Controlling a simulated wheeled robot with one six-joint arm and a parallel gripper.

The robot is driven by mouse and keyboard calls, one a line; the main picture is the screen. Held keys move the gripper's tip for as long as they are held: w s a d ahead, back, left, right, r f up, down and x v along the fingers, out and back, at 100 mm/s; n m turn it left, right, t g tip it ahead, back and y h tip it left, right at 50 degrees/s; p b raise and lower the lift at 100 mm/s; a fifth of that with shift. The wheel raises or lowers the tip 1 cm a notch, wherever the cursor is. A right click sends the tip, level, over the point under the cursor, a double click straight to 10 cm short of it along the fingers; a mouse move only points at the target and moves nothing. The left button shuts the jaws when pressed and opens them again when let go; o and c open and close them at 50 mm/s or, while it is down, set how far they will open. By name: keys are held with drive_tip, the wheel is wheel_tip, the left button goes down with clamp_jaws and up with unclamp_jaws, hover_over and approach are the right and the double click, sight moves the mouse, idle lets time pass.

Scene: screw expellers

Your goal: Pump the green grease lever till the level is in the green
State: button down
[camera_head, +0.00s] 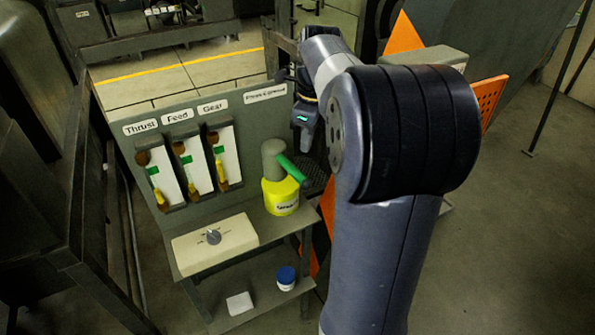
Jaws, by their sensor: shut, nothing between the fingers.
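The green grease lever (293,168) slants down to the right from the grey head of a yellow grease pot (280,196) on the bench. Three gauges labelled Thrust (161,178), Feed (192,166) and Gear (224,156) stand on the grey panel. Each has a green band with a yellow column below it; exact levels are too small to read. My gripper (305,140) is above and slightly right of the lever, apart from it in the picture. It is shut and empty; its fingertips are hard to make out.
A beige box with a round selector knob (213,237) sits on the bench front. A blue-lidded jar (286,278) and a white block (239,303) are on the lower shelf. The upright panel (135,150) backs the bench. Orange panels (489,100) stand behind my arm.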

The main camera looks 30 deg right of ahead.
sight(303, 177)
drive_tip(key=shift+f, duration=0.1)
drive_tip(key=f+b, duration=0.1)
drive_tip(key=f, duration=0.2)
drive_tip(key=f+b, duration=0.1)
drive_tip(key=f, duration=0.1)
drive_tip(key=shift+w+a+f, duration=0.2)
drive_tip(key=shift+f, duration=0.2)
drive_tip(key=shift+a+f+b, duration=0.1)
drive_tip(key=shift+f+b, duration=0.45)
drive_tip(key=shift+f+b, duration=1.25)
drive_tip(key=shift+f, duration=1)
drive_tip(key=shift+r, duration=0.1)
